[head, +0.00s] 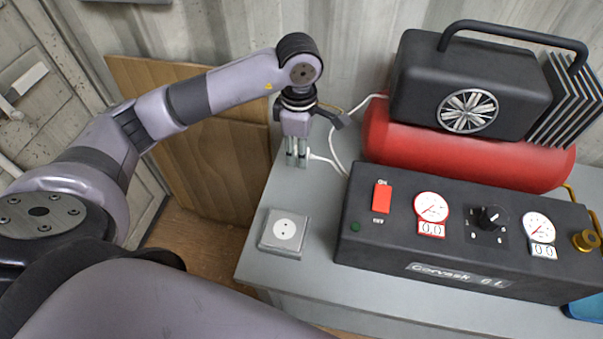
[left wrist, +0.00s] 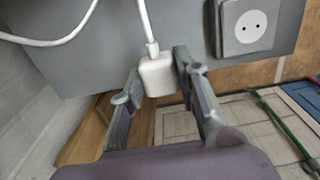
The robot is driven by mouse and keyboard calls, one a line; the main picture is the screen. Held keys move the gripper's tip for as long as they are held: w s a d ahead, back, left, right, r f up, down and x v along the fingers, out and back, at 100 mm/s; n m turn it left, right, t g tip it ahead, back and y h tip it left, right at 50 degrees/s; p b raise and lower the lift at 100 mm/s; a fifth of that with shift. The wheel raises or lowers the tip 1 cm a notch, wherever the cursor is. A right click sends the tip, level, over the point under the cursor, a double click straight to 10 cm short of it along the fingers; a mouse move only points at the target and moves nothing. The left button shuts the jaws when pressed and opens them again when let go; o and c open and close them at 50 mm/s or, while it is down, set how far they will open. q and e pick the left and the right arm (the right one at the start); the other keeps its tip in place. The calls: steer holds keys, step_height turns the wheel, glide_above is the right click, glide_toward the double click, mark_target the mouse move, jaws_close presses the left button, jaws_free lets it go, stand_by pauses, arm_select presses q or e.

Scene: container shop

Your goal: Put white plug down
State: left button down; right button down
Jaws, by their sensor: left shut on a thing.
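The white plug (left wrist: 157,75) is between the fingers of my left gripper (left wrist: 155,85) in the left wrist view, with its white cord running up from it. In the head view my left gripper (head: 297,160) points down at the back left of the grey table (head: 262,200); the plug itself is mostly hidden there by the fingers. The gripper is shut on the plug. A square grey wall-type socket (head: 285,233) with a white round face lies on the table in front of the gripper, apart from it. The socket also shows in the left wrist view (left wrist: 250,27). My right gripper is not in view.
A black and red compressor (head: 470,110) with a control panel (head: 455,235) fills the table's right side. The white cord (head: 338,140) loops between the gripper and the compressor. Bare tabletop surrounds the socket, near the table's left edge. A wooden board (head: 215,150) leans behind.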

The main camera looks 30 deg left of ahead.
arm_select(q)
glide_above(300, 186)
step_height(300, 186, down, 6)
steer(key=shift+r+p, duration=0.15)
steer(key=shift+p, duration=0.2)
steer(key=shift+f, duration=0.5)
step_height(300, 186, down, 3)
steer(key=shift+f+p, duration=0.15)
steer(key=shift+p, duration=0.15)
steer(key=shift+f, duration=0.4)
steer(key=shift+f+b, duration=0.3)
steer(key=shift+b, duration=0.05)
steer(key=c, duration=1.7)
jaws_free()
steer(key=o, duration=0.5)
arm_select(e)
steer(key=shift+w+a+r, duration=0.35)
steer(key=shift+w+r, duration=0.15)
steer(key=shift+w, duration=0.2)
